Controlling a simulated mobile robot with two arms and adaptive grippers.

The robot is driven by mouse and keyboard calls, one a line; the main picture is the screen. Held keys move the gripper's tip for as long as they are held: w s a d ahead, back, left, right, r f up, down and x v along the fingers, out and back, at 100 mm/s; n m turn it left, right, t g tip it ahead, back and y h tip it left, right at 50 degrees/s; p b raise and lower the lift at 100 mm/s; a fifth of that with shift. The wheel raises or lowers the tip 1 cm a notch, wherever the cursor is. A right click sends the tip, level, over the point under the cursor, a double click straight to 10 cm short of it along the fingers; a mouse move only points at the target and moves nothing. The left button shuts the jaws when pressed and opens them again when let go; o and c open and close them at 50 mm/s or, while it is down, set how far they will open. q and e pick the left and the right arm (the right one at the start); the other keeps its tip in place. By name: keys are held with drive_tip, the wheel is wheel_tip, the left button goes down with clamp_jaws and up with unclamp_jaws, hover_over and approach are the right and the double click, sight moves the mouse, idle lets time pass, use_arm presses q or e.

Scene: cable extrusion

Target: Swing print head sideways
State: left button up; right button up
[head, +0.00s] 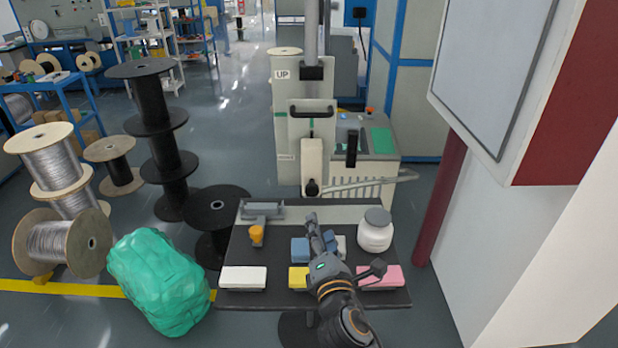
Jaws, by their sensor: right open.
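No part is clearly recognisable as the print head. A grey fixture (263,210) with an orange knob (257,235) stands at the back left of the dark table (231,298). Behind the table stands a pale machine (286,135) with an "UP" label, a black handle and a pale upright block (312,160) ending in a black knob. My right gripper (345,241) is open over the table, its fingers spread wide and nothing visible between them. It is right of and nearer than the grey fixture, apart from it. My left gripper is out of view.
The table holds a white block (243,278), yellow block (298,278), pink block (388,277), blue block (300,250) and white jar (375,232). A green bag (160,282) and several cable spools (155,120) stand left. A white cabinet (545,270) and overhanging panel (495,70) bound the right.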

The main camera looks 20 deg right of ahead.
sight(313, 192)
drive_tip(key=w, duration=0.4)
drive_tip(key=w+d+p, duration=0.1)
drive_tip(key=w, duration=0.4)
drive_tip(key=w+d, duration=0.1)
drive_tip(key=w, duration=0.3)
drive_tip(key=shift+w, duration=0.25)
drive_tip(key=shift+w+d, duration=0.1)
drive_tip(key=shift+w, duration=0.1)
drive_tip(key=shift+c, duration=0.8)
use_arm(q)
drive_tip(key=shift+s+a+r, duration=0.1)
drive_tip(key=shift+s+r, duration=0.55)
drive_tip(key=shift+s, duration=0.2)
use_arm(e)
clamp_jaws()
